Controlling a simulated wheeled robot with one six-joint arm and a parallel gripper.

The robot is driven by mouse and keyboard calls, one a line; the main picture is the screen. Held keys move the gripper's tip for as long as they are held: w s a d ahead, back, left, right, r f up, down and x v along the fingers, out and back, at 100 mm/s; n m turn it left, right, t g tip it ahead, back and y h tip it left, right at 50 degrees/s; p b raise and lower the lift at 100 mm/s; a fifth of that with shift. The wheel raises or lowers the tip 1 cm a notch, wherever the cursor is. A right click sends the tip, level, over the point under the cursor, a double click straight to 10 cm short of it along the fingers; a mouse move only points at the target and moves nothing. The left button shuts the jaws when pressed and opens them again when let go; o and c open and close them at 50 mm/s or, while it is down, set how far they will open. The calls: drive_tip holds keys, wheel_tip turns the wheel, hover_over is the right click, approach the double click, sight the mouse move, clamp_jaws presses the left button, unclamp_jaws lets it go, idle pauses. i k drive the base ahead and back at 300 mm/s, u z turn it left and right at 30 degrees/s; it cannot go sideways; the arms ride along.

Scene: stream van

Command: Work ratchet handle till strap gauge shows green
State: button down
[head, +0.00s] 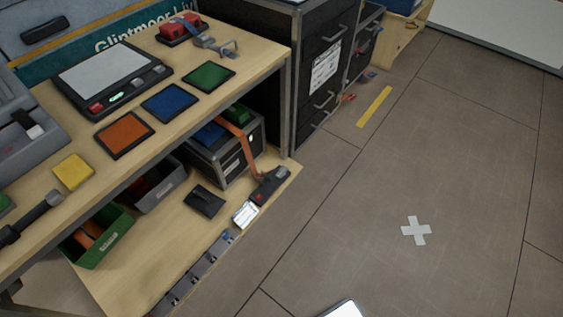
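An orange strap (236,142) runs over a black case (215,157) on the lower shelf and down its front side. At its lower end a dark ratchet (270,186) with a small red mark lies near the shelf's front edge. A small box with a white face (245,214) sits just beside the ratchet; it may be the strap gauge, but its reading is too small to tell and I see no green on it. I cannot tell the handle's angle. My gripper is not in view.
The upper bench (60,135) overhangs the lower shelf (175,230) and holds coloured pads and a grey-screened device (110,76). A green bin (105,245) and a flat black item (204,201) share the lower shelf. Black drawers (322,70) stand behind. The floor (400,170) to the right is open.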

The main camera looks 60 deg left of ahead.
sight(269, 174)
drive_tip(key=u, duration=0.4)
drive_tip(key=i, duration=0.75)
drive_tip(key=u, duration=1.25)
drive_tip(key=i, duration=0.45)
drive_tip(key=u, duration=0.5)
